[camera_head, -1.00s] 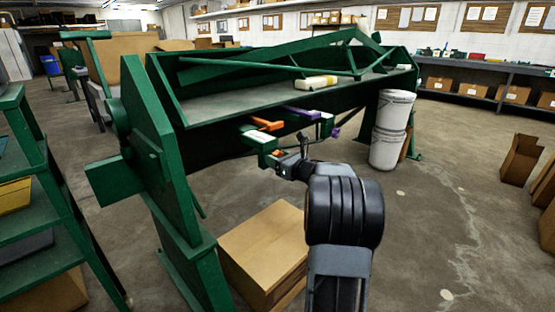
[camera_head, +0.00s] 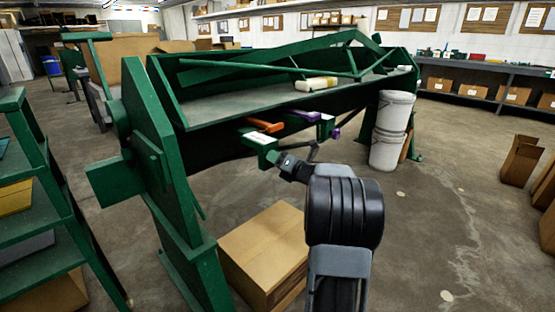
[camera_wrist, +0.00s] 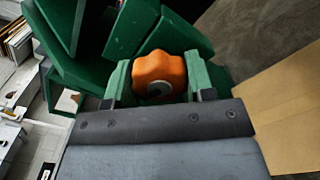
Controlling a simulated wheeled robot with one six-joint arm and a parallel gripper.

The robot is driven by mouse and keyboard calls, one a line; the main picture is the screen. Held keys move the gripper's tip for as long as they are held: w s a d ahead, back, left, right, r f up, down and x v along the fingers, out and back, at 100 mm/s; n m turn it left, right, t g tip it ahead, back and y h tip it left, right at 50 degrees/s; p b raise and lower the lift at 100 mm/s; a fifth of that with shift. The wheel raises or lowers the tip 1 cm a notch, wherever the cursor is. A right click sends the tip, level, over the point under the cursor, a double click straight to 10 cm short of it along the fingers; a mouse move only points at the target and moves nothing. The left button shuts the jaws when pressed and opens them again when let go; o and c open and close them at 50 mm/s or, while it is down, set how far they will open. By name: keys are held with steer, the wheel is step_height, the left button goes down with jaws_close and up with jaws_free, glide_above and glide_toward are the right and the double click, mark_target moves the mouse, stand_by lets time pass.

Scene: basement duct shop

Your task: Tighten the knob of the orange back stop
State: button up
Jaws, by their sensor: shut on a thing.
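The orange back stop (camera_head: 264,125) sits on a green arm under the front of the big green brake machine, with a green block (camera_head: 261,141) at its near end. In the wrist view its lobed orange knob (camera_wrist: 159,74) is centred between the fingers of my gripper (camera_wrist: 158,80). The gripper is shut on the knob, one finger on each side. In the head view my gripper (camera_head: 283,163) reaches the near end of the green block, and the knob is hidden there.
A purple back stop (camera_head: 303,116) with a purple knob (camera_head: 336,132) stands just to the right. A cardboard box (camera_head: 265,247) lies on the floor below. Stacked white buckets (camera_head: 389,130) stand at right, and a green shelf rack (camera_head: 38,200) at left.

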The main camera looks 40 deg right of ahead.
steer(key=m+p, duration=0.1)
steer(key=m, duration=0.1)
steer(key=m+p, duration=0.1)
steer(key=m, duration=0.1)
steer(key=shift+r+m, duration=0.2)
steer(key=shift+m, duration=0.1)
steer(key=m+p, duration=0.2)
steer(key=m, duration=0.1)
steer(key=shift+m, duration=0.3)
steer(key=m+p, duration=0.2)
steer(key=m, duration=0.1)
steer(key=shift+p, duration=0.35)
steer(key=shift+m+p, duration=1.05)
steer(key=shift+m, duration=0.75)
steer(key=shift+f, duration=0.1)
steer(key=o, duration=0.9)
